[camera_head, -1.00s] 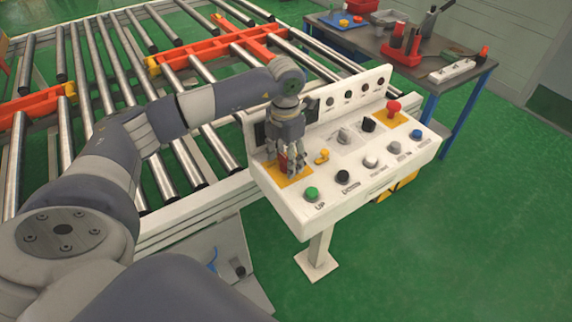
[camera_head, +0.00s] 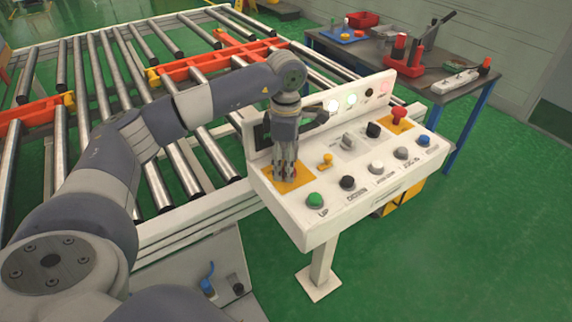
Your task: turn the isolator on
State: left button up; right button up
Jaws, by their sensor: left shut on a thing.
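The white control panel (camera_head: 328,217) stands on a post in the middle of the view. The isolator sits at its left end on a yellow plate (camera_head: 290,187). My left gripper (camera_head: 285,176) reaches down over this plate with its fingers shut around the isolator's handle. The fingers hide nearly all of the handle, so its angle cannot be read. My right gripper is not in view.
Close to my left gripper are a green button (camera_head: 315,200), a black button (camera_head: 347,182) and a small yellow knob (camera_head: 326,160). A red emergency-stop button (camera_head: 398,116) is at the far right. The roller conveyor (camera_head: 140,90) lies behind, a tool table (camera_head: 460,95) at back right.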

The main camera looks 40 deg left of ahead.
pick_arm(q)
jog(key=shift+m, duration=0.4)
jog(key=o, duration=1)
jog(key=shift+a, duration=0.1)
jog(key=shift+o, duration=0.2)
notch_tip(320, 180, up, 12)
dwell(0.4)
